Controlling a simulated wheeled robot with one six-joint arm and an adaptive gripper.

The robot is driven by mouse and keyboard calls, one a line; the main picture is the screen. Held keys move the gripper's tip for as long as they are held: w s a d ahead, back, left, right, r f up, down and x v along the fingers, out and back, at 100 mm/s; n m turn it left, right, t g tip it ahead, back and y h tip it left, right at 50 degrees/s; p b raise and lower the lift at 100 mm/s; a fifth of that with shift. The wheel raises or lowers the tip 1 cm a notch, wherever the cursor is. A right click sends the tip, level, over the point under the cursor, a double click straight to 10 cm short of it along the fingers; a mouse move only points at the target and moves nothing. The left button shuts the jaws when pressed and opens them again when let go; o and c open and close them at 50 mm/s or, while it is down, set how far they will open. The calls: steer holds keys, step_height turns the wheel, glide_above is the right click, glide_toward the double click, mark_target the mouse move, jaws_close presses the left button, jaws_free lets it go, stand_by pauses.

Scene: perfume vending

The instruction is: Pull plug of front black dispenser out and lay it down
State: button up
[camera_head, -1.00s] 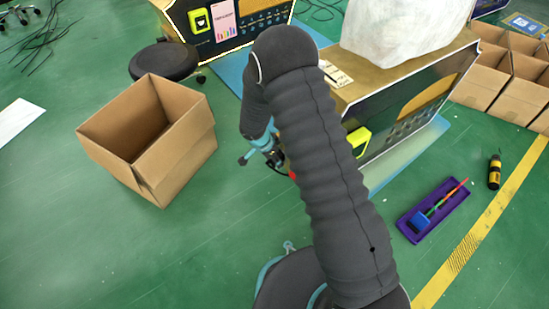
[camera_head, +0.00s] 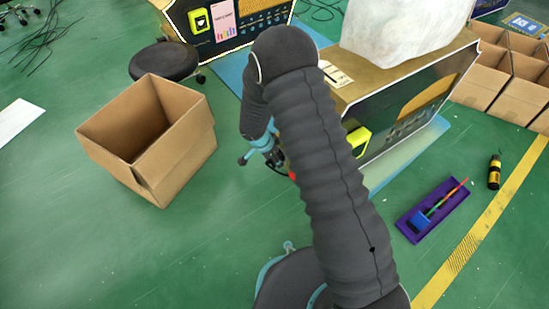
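The front black dispenser (camera_head: 405,135) lies on its long side behind my arm, with a yellow-green box (camera_head: 359,138) on its near face. My arm hides its left end. My gripper (camera_head: 274,160) points down near that hidden end, partly covered by my arm. A small red spot (camera_head: 292,176) shows at the arm's edge beside it. I cannot make out a plug or its cable, nor whether the gripper holds anything.
An open, empty cardboard box (camera_head: 190,150) stands on the green floor at left. A black round stool (camera_head: 163,60) and another dispenser (camera_head: 262,24) are behind. A purple tray (camera_head: 408,224) and a black-yellow bottle (camera_head: 494,172) lie at right. Open floor lies front left.

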steer(key=shift+a, duration=0.1)
stand_by(0.5)
steer(key=shift+s+a, duration=0.55)
steer(key=shift+a, duration=0.25)
steer(key=shift+s+a, duration=0.5)
steer(key=shift+a, duration=0.3)
steer(key=o, duration=0.5)
steer(key=c, duration=0.3)
steer(key=shift+c, duration=0.2)
